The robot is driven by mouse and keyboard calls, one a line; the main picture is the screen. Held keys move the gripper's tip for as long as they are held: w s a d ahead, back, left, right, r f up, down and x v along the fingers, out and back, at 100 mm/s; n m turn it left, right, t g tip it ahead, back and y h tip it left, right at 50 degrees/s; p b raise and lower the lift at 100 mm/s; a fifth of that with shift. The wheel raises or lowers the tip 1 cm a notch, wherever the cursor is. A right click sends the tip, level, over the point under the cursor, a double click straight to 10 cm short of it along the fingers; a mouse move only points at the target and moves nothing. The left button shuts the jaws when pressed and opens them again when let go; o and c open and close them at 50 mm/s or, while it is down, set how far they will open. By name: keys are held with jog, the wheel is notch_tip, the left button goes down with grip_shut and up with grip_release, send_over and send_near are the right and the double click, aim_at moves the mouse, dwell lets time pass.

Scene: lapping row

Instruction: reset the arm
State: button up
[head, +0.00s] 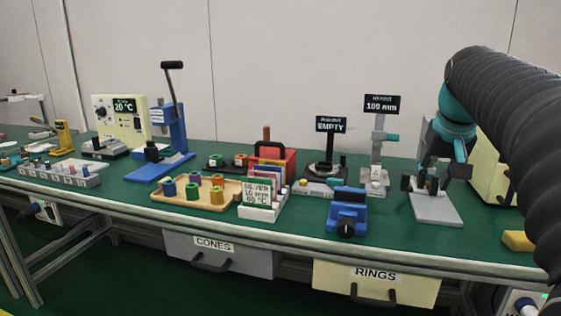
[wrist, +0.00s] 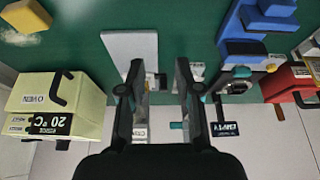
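My gripper (wrist: 160,66) is open in the wrist view, its two dark fingers well apart with nothing held between them. The wrist picture is upside down, and the green bench top shows beyond the fingertips. A grey plate (wrist: 130,45) of a stand lies just past the left finger. In the head view my black, ribbed arm comes in from the right and its teal joint bends down near that grey stand (head: 435,208). My fingers are hard to tell from the stand's dark parts there, so I cannot tell how close they are.
A cream oven (wrist: 55,100) and yellow block (head: 519,241) are near my arm. The blue vise (head: 347,212), EMPTY sign (head: 331,125), red box (head: 286,160) and wooden tray (head: 165,204) of rings stand left. Bare green bench lies between the vise and the grey stand.

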jog(key=s+a+f+n, duration=0.1)
jog(key=s+a+f, duration=0.6)
jog(key=s+f, duration=0.3)
jog(key=s+a+f+n+t+y, duration=0.1)
jog(key=s+a+f, duration=0.6)
jog(key=s+f, duration=0.3)
jog(key=shift+s+a+f+n, duration=0.25)
jog(key=shift+s+a+n, duration=0.15)
jog(key=shift+s, duration=0.7)
